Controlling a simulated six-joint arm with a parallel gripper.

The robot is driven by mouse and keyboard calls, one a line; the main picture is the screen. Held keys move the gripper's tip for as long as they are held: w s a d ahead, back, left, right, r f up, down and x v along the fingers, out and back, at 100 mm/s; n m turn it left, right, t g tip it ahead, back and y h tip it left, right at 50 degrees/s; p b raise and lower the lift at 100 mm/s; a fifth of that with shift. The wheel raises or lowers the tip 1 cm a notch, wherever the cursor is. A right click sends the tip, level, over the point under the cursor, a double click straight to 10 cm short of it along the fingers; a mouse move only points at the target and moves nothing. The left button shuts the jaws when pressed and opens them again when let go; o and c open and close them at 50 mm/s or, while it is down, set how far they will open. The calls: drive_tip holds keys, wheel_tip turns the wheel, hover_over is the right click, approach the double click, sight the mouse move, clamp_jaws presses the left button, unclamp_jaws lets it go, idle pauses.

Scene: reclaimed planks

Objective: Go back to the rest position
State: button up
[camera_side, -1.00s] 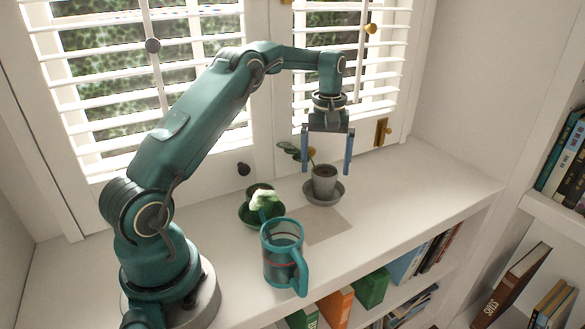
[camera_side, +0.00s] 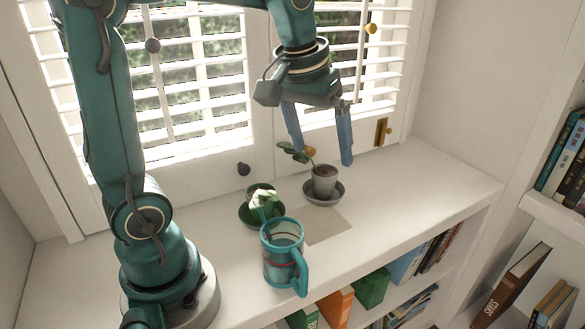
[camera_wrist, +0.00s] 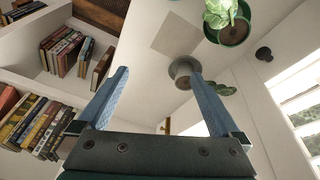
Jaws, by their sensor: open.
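My gripper (camera_side: 323,156) is open and empty, with its two blue fingers spread and pointing down in the side view. The grey saucer (camera_wrist: 184,66) shows there beyond the right fingertip.
A flat grey square (camera_side: 326,227) lies on the white shelf top (camera_side: 410,200). Window blinds are behind; books (camera_side: 335,306) fill shelves below.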

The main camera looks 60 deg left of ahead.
drive_tip(key=s+d+f+m, duration=0.1)
drive_tip(key=s, duration=0.2)
drive_tip(key=s+d+f+m+t, duration=0.1)
drive_tip(key=s+d+m, duration=0.1)
drive_tip(key=s, duration=0.2)
drive_tip(key=s+d+f+m+t, duration=0.1)
drive_tip(key=s+d, duration=0.1)
drive_tip(key=s, duration=0.2)
drive_tip(key=shift+s+f+m+h, duration=0.1)
drive_tip(key=shift+f+m+h, duration=0.15)
drive_tip(key=shift+m+h, duration=0.05)
